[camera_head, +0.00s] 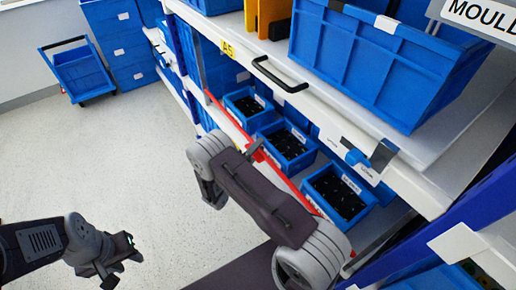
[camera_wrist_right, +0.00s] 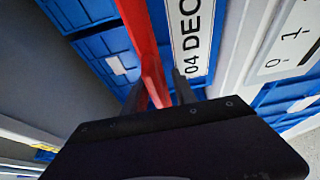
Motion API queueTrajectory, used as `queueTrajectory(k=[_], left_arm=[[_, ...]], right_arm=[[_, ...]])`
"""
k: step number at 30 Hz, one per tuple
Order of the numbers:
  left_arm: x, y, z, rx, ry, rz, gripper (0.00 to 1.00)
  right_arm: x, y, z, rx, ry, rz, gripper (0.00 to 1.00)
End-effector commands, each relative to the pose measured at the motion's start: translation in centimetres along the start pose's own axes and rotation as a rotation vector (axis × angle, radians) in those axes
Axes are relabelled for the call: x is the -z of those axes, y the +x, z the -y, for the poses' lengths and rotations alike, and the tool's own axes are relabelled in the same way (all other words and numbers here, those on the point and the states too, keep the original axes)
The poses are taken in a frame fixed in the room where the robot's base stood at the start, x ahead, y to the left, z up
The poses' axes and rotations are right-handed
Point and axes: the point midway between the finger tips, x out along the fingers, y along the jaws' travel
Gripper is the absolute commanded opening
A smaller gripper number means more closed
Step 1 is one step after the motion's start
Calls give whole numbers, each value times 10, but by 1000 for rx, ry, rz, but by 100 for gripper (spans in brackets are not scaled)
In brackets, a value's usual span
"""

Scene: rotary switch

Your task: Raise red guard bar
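The red guard bar (camera_head: 228,117) runs slantwise across the front of the lower shelf in the head view, partly hidden behind my right arm. A red bracket (camera_head: 257,152) shows on it near mid-length. In the right wrist view the red bar (camera_wrist_right: 146,45) runs down between the two dark fingers of my right gripper (camera_wrist_right: 159,92). The fingers stand close on either side of it; whether they press on it is not clear. In the head view my right gripper is hidden by its own arm. My left gripper (camera_head: 120,261) is empty above the floor at lower left.
Several small blue bins with dark parts (camera_head: 286,146) stand on the shelf behind the bar. A large blue bin (camera_head: 378,60) sits on the shelf above, whose white front edge has a black handle (camera_head: 279,77). A blue cart (camera_head: 80,75) stands at back left. The left floor is clear.

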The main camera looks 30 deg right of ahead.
Motion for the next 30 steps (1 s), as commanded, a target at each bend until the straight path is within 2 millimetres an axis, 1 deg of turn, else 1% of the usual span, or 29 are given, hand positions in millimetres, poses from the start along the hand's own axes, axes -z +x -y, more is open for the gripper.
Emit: queueTrajectory(k=[1,4,5,30], left_arm=[[0,0,0,0,0,0,36],[0,0,0,0,0,0,36],[0,0,0,0,0,0,36],[0,0,0,0,0,0,36]], right_arm=[[0,0,0,0,0,0,33],[0,0,0,0,0,0,5],[0,0,0,0,0,0,0],[0,-1,0,1,0,1,0]])
